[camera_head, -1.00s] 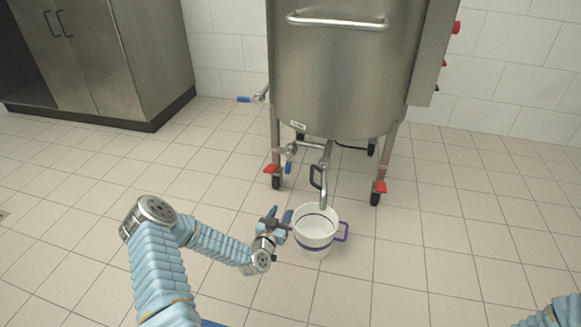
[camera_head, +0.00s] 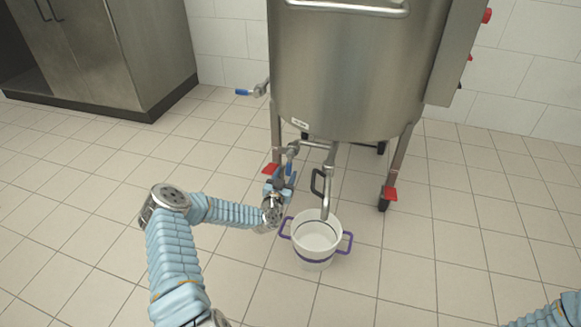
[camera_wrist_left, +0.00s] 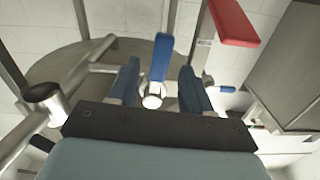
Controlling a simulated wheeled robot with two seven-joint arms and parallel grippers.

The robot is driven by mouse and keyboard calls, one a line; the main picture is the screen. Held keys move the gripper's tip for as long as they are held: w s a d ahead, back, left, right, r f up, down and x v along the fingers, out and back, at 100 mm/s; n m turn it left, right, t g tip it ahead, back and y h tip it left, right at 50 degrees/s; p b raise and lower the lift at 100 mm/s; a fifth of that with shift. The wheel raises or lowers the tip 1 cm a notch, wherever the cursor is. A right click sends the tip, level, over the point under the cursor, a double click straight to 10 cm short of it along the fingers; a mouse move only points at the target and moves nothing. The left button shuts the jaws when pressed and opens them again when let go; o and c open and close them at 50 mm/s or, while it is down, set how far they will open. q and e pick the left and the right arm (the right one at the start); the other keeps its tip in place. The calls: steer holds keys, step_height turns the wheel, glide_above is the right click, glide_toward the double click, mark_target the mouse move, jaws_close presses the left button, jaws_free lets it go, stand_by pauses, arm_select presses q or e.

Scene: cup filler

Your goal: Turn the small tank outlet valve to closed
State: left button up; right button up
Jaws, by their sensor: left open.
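A small valve with a blue lever (camera_head: 292,150) sits on the pipework under the steel tank (camera_head: 340,80) in the head view. My left gripper (camera_head: 281,183) is open just below and in front of it, partly covering the lever. In the left wrist view the blue lever (camera_wrist_left: 161,58) shows between the two blue fingers of my left gripper (camera_wrist_left: 159,92), its round metal end facing me. The fingers stand apart on either side, with gaps visible. My right gripper is out of view; only part of my right arm shows at the lower right.
A white bucket (camera_head: 316,256) with purple handles stands on the floor under the bent outlet pipe (camera_head: 326,195), which has a black handle (camera_head: 317,184). A second blue-handled valve (camera_head: 243,92) sticks out at the tank's left. Red caster pedals (camera_head: 389,193) are near the floor.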

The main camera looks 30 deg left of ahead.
mark_target(288, 170)
arm_select(q)
steer(key=b+x, duration=0.1)
steer(key=x, duration=0.5)
jaws_close()
